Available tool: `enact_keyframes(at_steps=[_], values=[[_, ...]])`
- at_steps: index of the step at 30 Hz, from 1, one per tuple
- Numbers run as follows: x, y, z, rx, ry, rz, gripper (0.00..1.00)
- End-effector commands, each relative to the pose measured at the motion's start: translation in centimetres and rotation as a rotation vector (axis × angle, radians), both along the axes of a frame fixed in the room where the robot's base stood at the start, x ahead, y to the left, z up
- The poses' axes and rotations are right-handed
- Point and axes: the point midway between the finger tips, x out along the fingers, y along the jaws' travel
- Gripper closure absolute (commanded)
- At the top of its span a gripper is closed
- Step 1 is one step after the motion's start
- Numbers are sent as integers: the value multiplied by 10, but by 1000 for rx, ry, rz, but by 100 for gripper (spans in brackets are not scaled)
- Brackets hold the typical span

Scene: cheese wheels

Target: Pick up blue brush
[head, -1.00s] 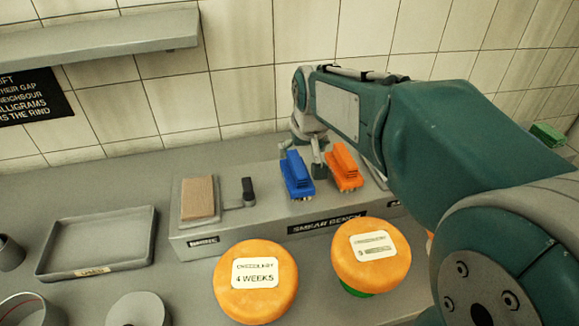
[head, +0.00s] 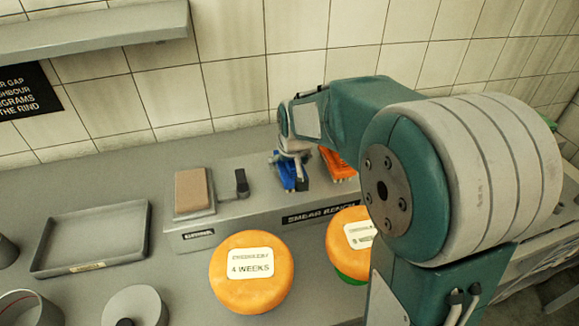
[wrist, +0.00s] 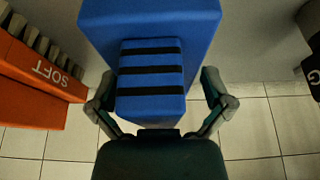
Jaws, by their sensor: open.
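The blue brush (head: 287,176) stands on the smear bench, partly hidden behind my gripper in the head view. In the wrist view the blue brush (wrist: 150,75) is large and close, with black stripes across its raised grip. My gripper (wrist: 163,100) is open, with one finger on each side of the brush's grip end. I cannot tell whether the fingers touch it. In the head view my gripper (head: 292,175) is over the brush from above.
The orange brush (head: 338,164) stands close to the right of the blue one; it also shows in the wrist view (wrist: 35,85). The bench (head: 240,215) carries a brown block (head: 194,190) and a black-handled part (head: 241,182). Two orange cheese wheels (head: 250,290) stand in front.

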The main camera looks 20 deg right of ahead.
Motion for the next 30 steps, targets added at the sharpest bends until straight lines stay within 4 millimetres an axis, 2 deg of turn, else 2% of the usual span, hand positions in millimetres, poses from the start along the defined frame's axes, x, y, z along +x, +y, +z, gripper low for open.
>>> enact_keyframes(at_steps=[2,5,6,7,8,20,27,30], values=[[0,0,0,0,0,0,0],[0,0,0,0,0,0,40],[0,0,0,0,0,0,58],[0,0,0,0,0,0,71],[0,0,0,0,0,0,75],[0,0,4,0,1,0,76],[0,0,35,-1,-4,-2,76],[-15,-2,51,-1,-5,-2,76]])
